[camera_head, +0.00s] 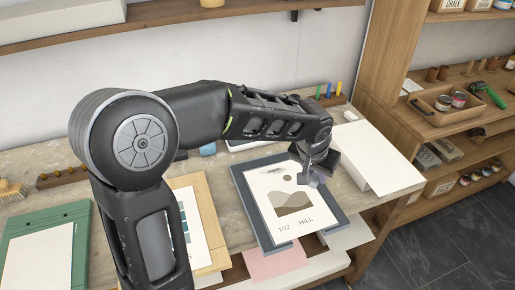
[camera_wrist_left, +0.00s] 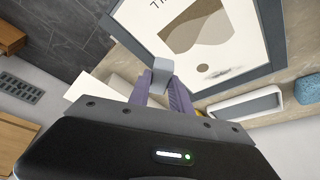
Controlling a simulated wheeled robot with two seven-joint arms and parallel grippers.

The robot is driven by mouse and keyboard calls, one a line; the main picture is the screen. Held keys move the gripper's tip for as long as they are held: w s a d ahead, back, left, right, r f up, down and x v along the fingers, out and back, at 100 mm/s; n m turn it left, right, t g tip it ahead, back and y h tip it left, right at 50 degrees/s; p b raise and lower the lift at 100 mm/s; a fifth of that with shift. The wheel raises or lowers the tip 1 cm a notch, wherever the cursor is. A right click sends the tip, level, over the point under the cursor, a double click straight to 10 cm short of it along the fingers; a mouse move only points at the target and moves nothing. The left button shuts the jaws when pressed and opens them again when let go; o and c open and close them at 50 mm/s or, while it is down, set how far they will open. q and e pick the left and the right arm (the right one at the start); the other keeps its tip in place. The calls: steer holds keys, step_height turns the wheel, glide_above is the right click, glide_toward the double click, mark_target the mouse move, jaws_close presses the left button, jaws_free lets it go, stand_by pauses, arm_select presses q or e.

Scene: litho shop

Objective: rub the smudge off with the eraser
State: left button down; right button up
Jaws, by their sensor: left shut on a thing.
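The print (camera_head: 276,222) is a white sheet marked HILL with a brown hill shape, lying in a dark grey frame (camera_head: 243,194) on the bench. A grey smudge (camera_head: 271,169) lies near the print's upper edge; it also shows in the left wrist view (camera_wrist_left: 217,72). My left gripper (camera_head: 314,180) is over the print's right edge. In the left wrist view its purple fingers are shut on a pale grey block, the eraser (camera_wrist_left: 162,70). The eraser appears apart from the smudge; whether it touches the sheet I cannot tell. My right gripper is out of view.
A white slab (camera_head: 376,158) lies right of the frame. A rack of coloured sticks (camera_head: 328,96) stands behind. A wooden-framed print (camera_head: 205,209) and a green board (camera_head: 76,234) lie to the left. Shelves (camera_head: 460,120) with jars stand at the right.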

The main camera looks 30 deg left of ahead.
arm_select(q)
steer(key=s+a, duration=0.1)
steer(key=a, duration=1.6)
steer(key=shift+r+n, duration=0.3)
steer(key=shift+r, duration=0.15)
steer(key=shift+s, duration=0.1)
